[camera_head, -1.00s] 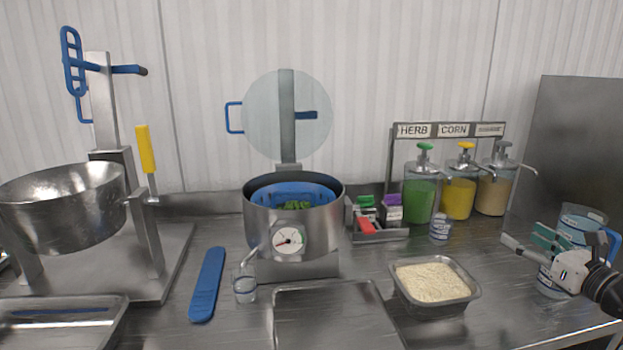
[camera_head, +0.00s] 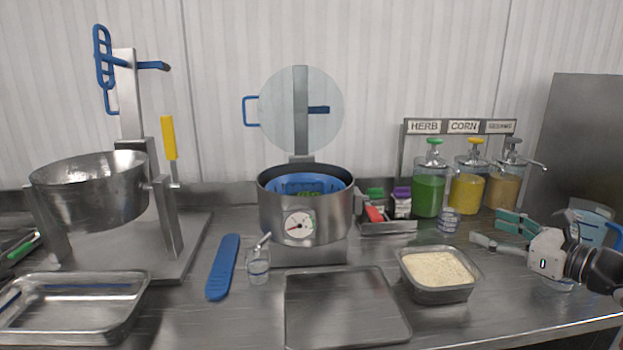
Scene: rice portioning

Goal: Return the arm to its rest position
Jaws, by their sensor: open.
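My gripper (camera_head: 502,233) shows at the right side of the head view, held above the counter with its fingers pointing left. Its jaws are open with nothing between them. It is to the right of the metal pan of rice (camera_head: 438,271) and apart from it. My wrist partly hides a clear jug with a blue handle (camera_head: 594,228) and a small cup behind it.
A steel pot (camera_head: 305,218) with a blue insert stands mid-counter. A tilting bowl (camera_head: 92,200) is at left. Pump bottles (camera_head: 430,190) line the back right.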

